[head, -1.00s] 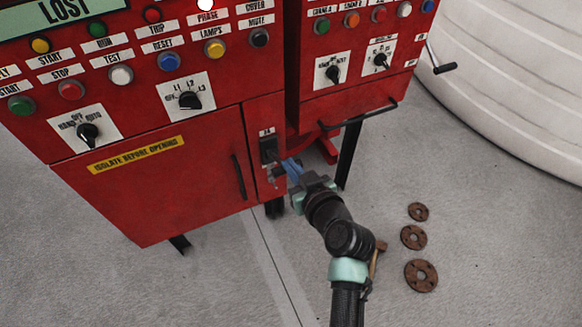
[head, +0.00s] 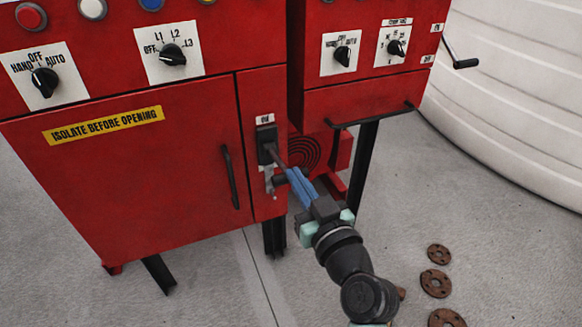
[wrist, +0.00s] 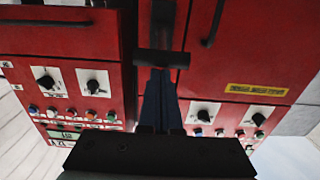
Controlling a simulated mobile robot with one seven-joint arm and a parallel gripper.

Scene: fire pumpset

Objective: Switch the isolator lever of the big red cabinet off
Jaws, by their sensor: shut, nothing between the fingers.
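The big red cabinet (head: 140,200) fills the left of the head view. Its black isolator switch (head: 266,138) sits on the narrow right-hand panel, with the dark lever (head: 274,156) sticking out and down. A grey metal fitting (head: 269,182) is just below. My gripper (head: 291,174) points at the lever from the lower right, its blue fingers shut and empty. In the wrist view the fingers (wrist: 160,76) end at a dark crossbar (wrist: 162,57), part of the isolator. I cannot tell whether they touch it.
A black door handle (head: 230,177) is left of the isolator. A second red cabinet (head: 365,60) with a black rail (head: 372,116) is to the right, on black legs. Rusty flanges (head: 435,283) lie on the grey floor. A large white tank (head: 520,90) stands behind.

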